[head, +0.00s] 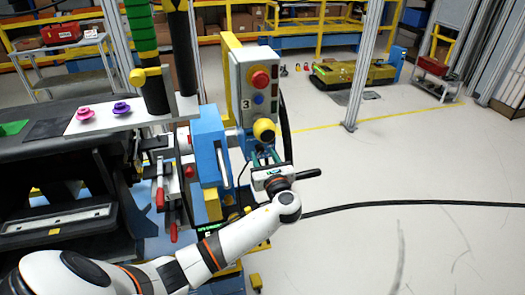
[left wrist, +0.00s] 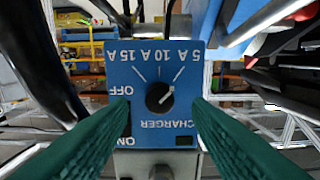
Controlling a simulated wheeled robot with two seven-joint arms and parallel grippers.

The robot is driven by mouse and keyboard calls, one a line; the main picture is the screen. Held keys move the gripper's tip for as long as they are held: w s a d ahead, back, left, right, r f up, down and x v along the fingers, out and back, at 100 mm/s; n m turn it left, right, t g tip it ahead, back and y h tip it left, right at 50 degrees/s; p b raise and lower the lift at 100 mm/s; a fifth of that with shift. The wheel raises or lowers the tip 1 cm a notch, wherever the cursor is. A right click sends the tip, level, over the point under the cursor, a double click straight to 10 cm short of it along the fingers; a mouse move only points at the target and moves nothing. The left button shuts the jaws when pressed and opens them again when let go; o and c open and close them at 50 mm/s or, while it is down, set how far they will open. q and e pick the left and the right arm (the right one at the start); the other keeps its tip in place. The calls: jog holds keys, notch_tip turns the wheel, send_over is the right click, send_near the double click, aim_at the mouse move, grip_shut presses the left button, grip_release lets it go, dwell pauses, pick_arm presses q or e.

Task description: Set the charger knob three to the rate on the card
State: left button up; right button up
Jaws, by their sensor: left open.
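My left gripper (head: 264,156) is open below the grey control box marked 3, its fingers pointing away from me. In the left wrist view its green fingers stand on either side of the black charger knob (left wrist: 160,97), apart from it. The knob sits on a blue charger panel (left wrist: 196,65), seen upside down, with the labels 15 A, 10 A, 5 A, OFF and ON. Its pale pointer aims up and right in the picture, toward the 5 A mark. The gripper hides most of this panel in the head view. I cannot make out a rate card.
The grey control box (head: 243,75) above the gripper carries a red button, a blue button and a yellow knob. A blue fixture (head: 210,145) and red-handled clamps (head: 160,195) stand to the left. A black cable (head: 400,204) crosses the open floor at right.

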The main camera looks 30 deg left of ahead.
pick_arm(q)
jog(key=shift+x, duration=0.9)
jog(key=shift+c, duration=0.3)
jog(key=c, duration=0.9)
